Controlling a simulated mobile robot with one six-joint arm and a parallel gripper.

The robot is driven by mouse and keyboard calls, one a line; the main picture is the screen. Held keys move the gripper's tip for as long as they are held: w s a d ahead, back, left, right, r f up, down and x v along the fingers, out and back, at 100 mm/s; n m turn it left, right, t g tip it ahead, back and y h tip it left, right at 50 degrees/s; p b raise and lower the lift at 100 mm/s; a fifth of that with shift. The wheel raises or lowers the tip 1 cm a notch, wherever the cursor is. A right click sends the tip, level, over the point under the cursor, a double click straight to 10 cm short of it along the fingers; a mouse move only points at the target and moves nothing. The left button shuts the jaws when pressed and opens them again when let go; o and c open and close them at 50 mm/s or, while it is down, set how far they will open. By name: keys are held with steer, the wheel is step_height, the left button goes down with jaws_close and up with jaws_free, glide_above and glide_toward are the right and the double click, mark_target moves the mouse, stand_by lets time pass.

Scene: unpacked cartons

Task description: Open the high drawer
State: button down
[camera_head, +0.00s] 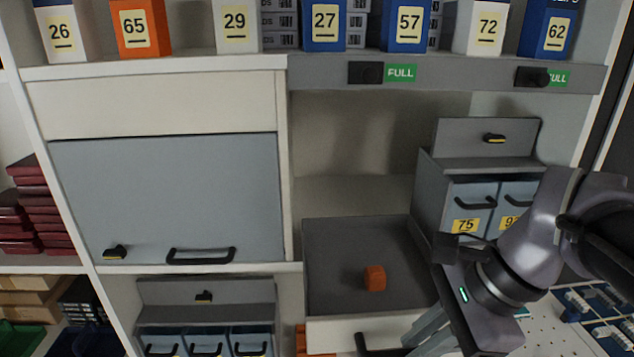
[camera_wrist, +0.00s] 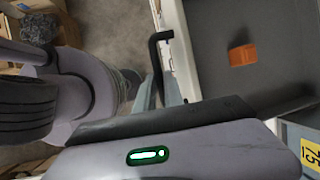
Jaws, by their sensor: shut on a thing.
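A drawer with a cream front (camera_head: 335,335) and grey inside (camera_head: 335,260) stands pulled out in the middle of the cabinet. An orange cube (camera_head: 375,278) lies on its floor. In the wrist view the drawer's front edge (camera_wrist: 180,45), the orange cube (camera_wrist: 242,55) and the black handle (camera_wrist: 157,60) show. My gripper (camera_head: 425,335) is at the drawer front. In the wrist view its fingers (camera_wrist: 158,95) are shut around one end of the handle. The fingertips in the head view are partly cut off by the picture's lower edge.
To the right, a grey unit holds blue bins (camera_head: 470,205) close to my wrist. A closed grey-blue panel (camera_head: 165,195) with a black handle is at left. Numbered cartons (camera_head: 325,25) stand on the top shelf. A small drawer unit (camera_head: 205,295) is at lower left.

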steer(key=shift+s, duration=0.8)
steer(key=c, duration=1.5)
jaws_free()
steer(key=shift+o, duration=0.2)
steer(key=p+v, duration=0.8)
steer(key=v, duration=0.9)
steer(key=shift+r, duration=0.3)
